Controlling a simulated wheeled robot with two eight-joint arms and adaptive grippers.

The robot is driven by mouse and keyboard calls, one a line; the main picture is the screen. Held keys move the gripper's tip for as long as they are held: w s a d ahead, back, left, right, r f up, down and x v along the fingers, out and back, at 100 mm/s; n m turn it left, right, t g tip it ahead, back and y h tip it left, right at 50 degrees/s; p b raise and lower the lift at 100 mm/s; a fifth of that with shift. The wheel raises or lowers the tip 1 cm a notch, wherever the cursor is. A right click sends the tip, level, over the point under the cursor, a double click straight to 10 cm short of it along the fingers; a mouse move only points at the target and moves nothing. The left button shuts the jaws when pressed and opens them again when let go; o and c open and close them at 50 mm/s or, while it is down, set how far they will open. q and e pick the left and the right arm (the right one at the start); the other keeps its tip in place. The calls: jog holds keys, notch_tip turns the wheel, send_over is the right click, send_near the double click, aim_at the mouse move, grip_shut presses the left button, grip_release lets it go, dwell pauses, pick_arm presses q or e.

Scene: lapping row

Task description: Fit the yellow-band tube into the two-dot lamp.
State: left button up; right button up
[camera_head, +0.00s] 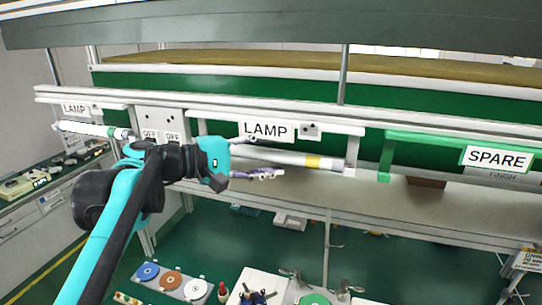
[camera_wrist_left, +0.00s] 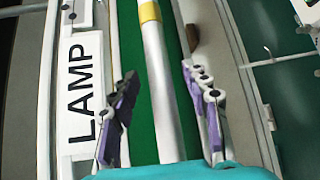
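The white tube with the yellow band (camera_head: 312,161) lies lengthwise along the middle lamp (camera_head: 210,128). Its right end is at the lamp's right end holder (camera_head: 350,158); I cannot tell whether it is seated there. Its left end is hidden behind my left gripper. In the left wrist view the tube (camera_wrist_left: 160,80) runs between the purple-padded fingers (camera_wrist_left: 165,115), with gaps on both sides. My right gripper is out of view.
A second lamp at the far left holds a green-band tube (camera_head: 85,129). A switch panel (camera_head: 161,122) marked OFF stands between the lamps. A green SPARE rack (camera_head: 440,143) is at the right. A bench with coloured discs (camera_head: 171,281) lies below.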

pick_arm(q)
jog(key=v, duration=1.2)
jog(key=s+f+m+y+b, duration=0.15)
jog(key=f+b, duration=0.45)
jog(key=f, duration=0.8)
jog(key=s+d+f+g+y+b, duration=0.1)
jog(key=s+f+y+b, duration=0.35)
jog(key=f, duration=0.85)
jog(key=s+f+m+y+b, duration=0.1)
jog(key=f+b, duration=0.7)
jog(key=f, duration=0.6)
jog(key=s+a+f+m+y+b, duration=0.1)
jog(key=s+a+f+y+b, duration=0.1)
jog(key=f+b, duration=0.4)
jog(key=s+a+f+m+y+b, duration=0.2)
jog(key=f+b, duration=0.4)
jog(key=f, duration=1.1)
jog(key=s+a+f+m+t+y+b, duration=0.1)
jog(key=s+a+f+y+b, duration=0.1)
jog(key=f+b, duration=0.4)
notch_tip(320, 180, down, 6)
jog(key=shift+s+a+r+m+y, duration=0.3)
jog(key=shift+a+y, duration=0.5)
jog(key=shift+a, duration=0.35)
jog(key=shift+f, duration=0.1)
